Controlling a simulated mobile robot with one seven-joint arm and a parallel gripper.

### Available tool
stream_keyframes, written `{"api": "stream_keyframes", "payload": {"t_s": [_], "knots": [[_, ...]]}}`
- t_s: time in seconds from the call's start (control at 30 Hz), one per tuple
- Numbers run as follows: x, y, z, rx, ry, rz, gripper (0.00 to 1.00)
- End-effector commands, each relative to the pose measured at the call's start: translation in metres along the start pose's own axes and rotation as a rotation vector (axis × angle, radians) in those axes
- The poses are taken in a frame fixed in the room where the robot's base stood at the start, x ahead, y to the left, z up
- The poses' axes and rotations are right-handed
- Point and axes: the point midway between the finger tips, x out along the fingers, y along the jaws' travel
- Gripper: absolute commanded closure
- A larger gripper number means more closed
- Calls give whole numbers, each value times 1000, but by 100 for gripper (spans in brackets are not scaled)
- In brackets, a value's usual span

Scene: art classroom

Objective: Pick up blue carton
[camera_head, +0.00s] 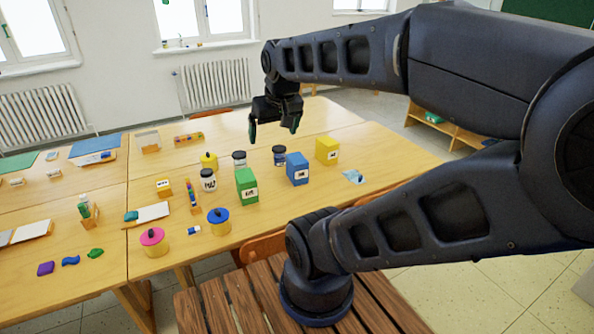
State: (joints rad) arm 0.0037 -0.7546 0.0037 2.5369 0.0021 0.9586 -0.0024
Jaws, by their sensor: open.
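The blue carton (297,169) stands upright on the wooden table, with a white label on its front. A green carton (247,186) stands to its left and nearer, and a yellow carton (327,150) to its right and farther back. My gripper (272,129) hangs above the table, up and to the left of the blue carton in the picture. Its two fingers point down, spread apart with nothing between them. It is clear of the blue carton.
A dark-lidded blue jar (279,156) is close behind the blue carton. Two jars with dark lids, (239,158) and (208,180), stand left. A yellow pot with a blue lid (219,221) is nearer. Some table (395,152) is free at right.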

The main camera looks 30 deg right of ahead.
Motion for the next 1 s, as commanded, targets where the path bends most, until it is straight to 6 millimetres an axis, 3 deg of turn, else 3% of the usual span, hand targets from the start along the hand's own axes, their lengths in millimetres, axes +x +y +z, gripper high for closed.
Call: {"api": "stream_keyframes", "payload": {"t_s": [0.17, 0.37, 0.67, 1.0], "knots": [[3, 2, -7, 0, -3, 7, 6], [23, 11, -40, 1, -14, 38, 6], [70, 38, -97, -5, -30, 77, 6], [137, 82, -150, -5, -46, 94, 6]]}}
